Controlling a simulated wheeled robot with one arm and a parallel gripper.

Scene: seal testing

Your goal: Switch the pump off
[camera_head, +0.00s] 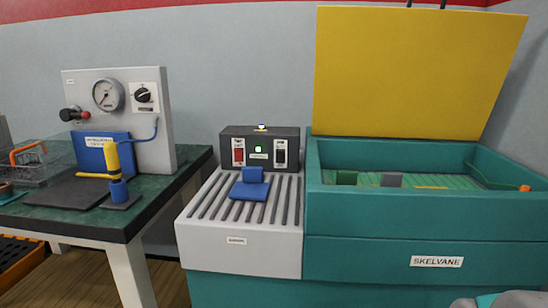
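A dark control box (229,133) stands at the back of a grey slatted top beside the teal tank. On its front are a red switch (238,155) at the left and a dark switch (280,156) at the right, each on a light plate. My gripper is not in view; only a rounded part, likely my arm, shows at the bottom right.
A blue block-like fixture (250,189) stands on the slatted top before the box. The teal tank (420,216) at right has its yellow lid (415,70) raised. At left, a green-topped bench (75,217) holds a gauge panel (150,125), a yellow-handled tool (112,160) and a wire basket (45,165).

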